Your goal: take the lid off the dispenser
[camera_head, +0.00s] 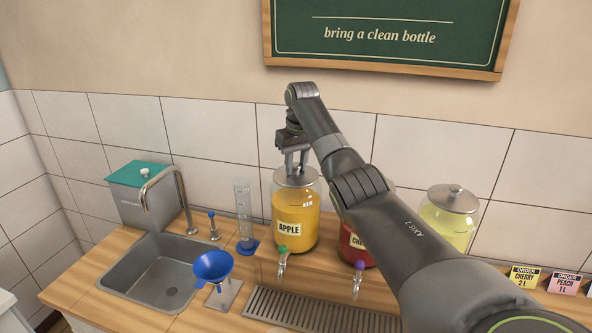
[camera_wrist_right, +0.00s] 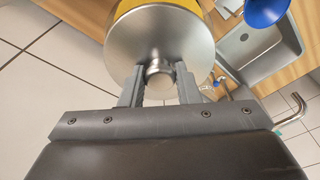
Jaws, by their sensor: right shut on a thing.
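The apple dispenser (camera_head: 294,221) is a glass jar of orange-yellow liquid labelled APPLE, with a green tap at its front. Its round metal lid (camera_head: 296,178) sits on the jar's top. In the right wrist view the lid (camera_wrist_right: 150,38) fills the upper middle, with its knob (camera_wrist_right: 159,76) between the fingers. My right gripper (camera_head: 296,163) reaches down from above and is shut on the knob of the lid. It also shows in the right wrist view (camera_wrist_right: 159,80). My left gripper is not in view.
A red CHERRY dispenser (camera_head: 352,246) is mostly hidden behind my right arm. A pale yellow dispenser (camera_head: 447,218) with a lid stands further right. Left are a measuring cylinder (camera_head: 243,212), blue funnel (camera_head: 212,266), sink (camera_head: 163,272) and faucet (camera_head: 184,205). A drip grate (camera_head: 310,312) lies in front.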

